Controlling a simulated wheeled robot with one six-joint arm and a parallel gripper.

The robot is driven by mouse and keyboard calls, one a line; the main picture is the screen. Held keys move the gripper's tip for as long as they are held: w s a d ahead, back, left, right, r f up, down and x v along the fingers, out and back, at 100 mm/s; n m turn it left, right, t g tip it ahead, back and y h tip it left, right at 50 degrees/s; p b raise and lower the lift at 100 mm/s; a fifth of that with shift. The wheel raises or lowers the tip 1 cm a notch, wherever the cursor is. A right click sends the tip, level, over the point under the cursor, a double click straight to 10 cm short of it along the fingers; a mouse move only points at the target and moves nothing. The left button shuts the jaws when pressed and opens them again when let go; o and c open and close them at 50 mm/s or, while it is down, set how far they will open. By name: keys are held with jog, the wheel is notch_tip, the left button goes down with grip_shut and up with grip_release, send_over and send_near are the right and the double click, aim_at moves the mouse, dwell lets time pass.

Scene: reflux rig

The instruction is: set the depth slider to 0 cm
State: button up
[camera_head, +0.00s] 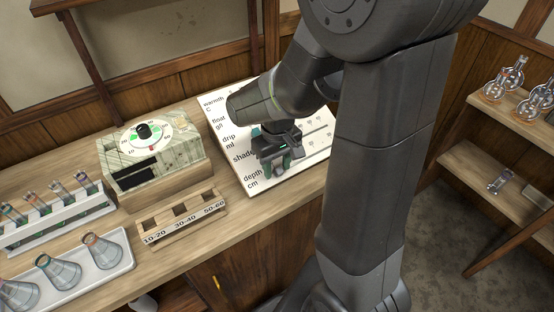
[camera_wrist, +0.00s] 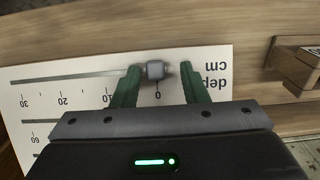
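The depth slider's knob is a small grey block (camera_wrist: 155,70) on a dark slot in the white panel (camera_wrist: 75,72), seen in the wrist view. It sits above the 0 mark of the scale, which runs out to 30 on the left. My gripper (camera_wrist: 159,68) is open, with one green finger on each side of the knob and a visible gap on both sides. In the head view my gripper (camera_head: 278,168) is low over the panel (camera_head: 250,187) near the "depth cm" label, and it hides the knob there.
A boxed dial device (camera_head: 150,160) stands left of the panel. A wooden holder labelled 10-20, 30-40, 50-60 (camera_head: 185,222) is in front of it. Tube rack (camera_head: 55,220) and flask tray (camera_head: 115,265) are further left. Shelves with glassware (camera_head: 500,165) stand at right.

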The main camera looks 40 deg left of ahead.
aim_at(277, 169)
notch_tip(277, 169, up, 14)
dwell(0.5)
jog(key=shift+f, duration=0.25)
notch_tip(277, 169, down, 14)
jog(key=shift+r, duration=0.1)
jog(key=shift+w+d+r, duration=0.1)
jog(key=shift+w+d, duration=0.2)
jog(key=shift+w, duration=0.5)
